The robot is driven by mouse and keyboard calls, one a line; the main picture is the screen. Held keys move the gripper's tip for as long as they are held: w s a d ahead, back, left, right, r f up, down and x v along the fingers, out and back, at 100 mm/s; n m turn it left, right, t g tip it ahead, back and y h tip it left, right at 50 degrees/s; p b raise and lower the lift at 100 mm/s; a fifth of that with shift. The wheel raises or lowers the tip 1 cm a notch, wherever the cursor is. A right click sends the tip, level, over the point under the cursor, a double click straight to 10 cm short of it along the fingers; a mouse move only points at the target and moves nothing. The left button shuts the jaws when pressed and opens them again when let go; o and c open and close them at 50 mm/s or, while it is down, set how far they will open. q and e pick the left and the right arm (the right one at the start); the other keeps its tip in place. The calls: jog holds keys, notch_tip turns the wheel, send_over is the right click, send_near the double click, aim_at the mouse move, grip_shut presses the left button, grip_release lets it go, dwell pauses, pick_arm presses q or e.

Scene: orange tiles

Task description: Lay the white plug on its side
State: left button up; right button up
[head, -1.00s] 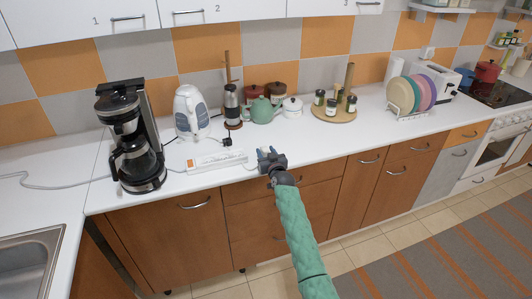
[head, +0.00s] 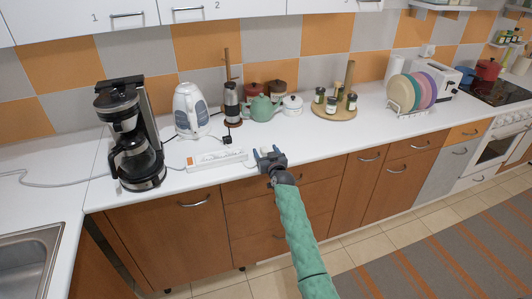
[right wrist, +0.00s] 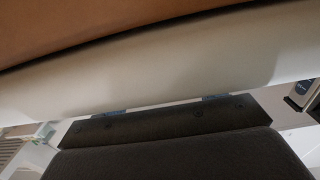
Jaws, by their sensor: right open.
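My right gripper (head: 268,154) is open, with blue fingertips, at the front edge of the white counter (head: 340,143). A small white piece (head: 266,149), which looks like the white plug, shows between its fingers; it is too small and pale against the counter to tell whether it is upright or touched. In the right wrist view the gripper's dark body and blue fingertips (right wrist: 161,105) show against a pale band, and no plug can be made out. My left gripper is not in view.
A white power strip (head: 217,159) lies left of the gripper, with a black plug (head: 227,140) behind it. The counter right of the gripper is clear.

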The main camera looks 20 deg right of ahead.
jog(key=shift+s, duration=0.1)
jog(key=shift+s+f, duration=0.15)
jog(key=shift+s, duration=0.15)
jog(key=s+b, duration=0.2)
jog(key=s, duration=0.3)
jog(key=shift+s+d, duration=0.1)
jog(key=shift+s, duration=0.25)
pick_arm(q)
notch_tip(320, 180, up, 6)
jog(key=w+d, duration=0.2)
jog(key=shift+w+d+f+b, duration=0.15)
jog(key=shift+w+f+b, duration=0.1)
jog(key=shift+b, duration=0.15)
pick_arm(e)
jog(key=shift+s, duration=0.65)
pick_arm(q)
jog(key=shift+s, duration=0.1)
